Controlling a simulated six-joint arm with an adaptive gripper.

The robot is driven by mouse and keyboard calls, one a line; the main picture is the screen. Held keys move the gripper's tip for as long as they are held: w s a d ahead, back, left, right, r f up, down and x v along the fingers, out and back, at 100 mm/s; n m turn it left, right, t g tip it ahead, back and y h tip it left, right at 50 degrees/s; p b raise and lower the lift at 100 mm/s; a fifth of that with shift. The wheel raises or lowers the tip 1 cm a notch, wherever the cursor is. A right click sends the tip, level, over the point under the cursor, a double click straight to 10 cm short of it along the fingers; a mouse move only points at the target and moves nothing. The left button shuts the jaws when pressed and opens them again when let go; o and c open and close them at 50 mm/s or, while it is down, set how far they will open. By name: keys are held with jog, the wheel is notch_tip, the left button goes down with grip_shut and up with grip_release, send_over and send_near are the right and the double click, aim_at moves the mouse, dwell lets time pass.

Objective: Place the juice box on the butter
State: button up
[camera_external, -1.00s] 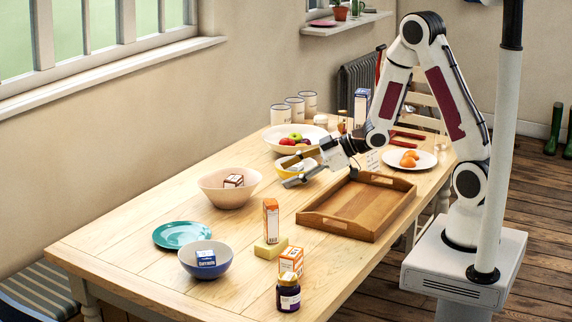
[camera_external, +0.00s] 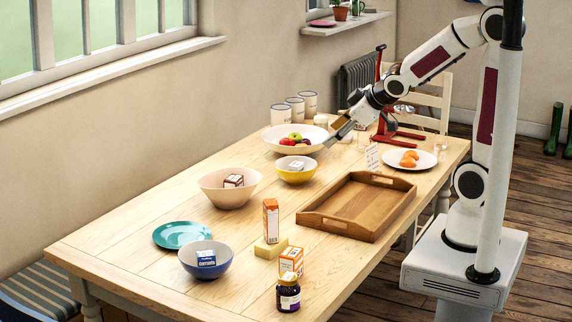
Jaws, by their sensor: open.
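The juice box (camera_external: 271,221), a tall orange and white carton, stands upright on the butter (camera_external: 267,250), a pale yellow block on the table. My gripper (camera_external: 337,134) is open and empty, up near the far part of the table, behind the tray and well away from the juice box. Nothing of mine touches the juice box or the butter.
A wooden tray (camera_external: 318,222) lies right of the butter. A small orange carton (camera_external: 291,262) and a dark jar (camera_external: 288,293) stand in front. Blue (camera_external: 186,266), pink (camera_external: 212,190) and yellow (camera_external: 282,176) bowls and a teal plate (camera_external: 168,236) stand left and behind.

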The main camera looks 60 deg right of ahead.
jog(key=s+a+r+m+g, duration=0.1)
jog(key=s+a, duration=0.2)
jog(key=s, duration=0.8)
jog(key=s+a+r+m+g+y, duration=0.1)
jog(key=s+a+r+m+g, duration=0.1)
jog(key=s, duration=0.8)
jog(key=shift+s+a+r+m+g, duration=0.2)
jog(key=shift+s+a+m+g, duration=0.15)
jog(key=shift+a, duration=0.25)
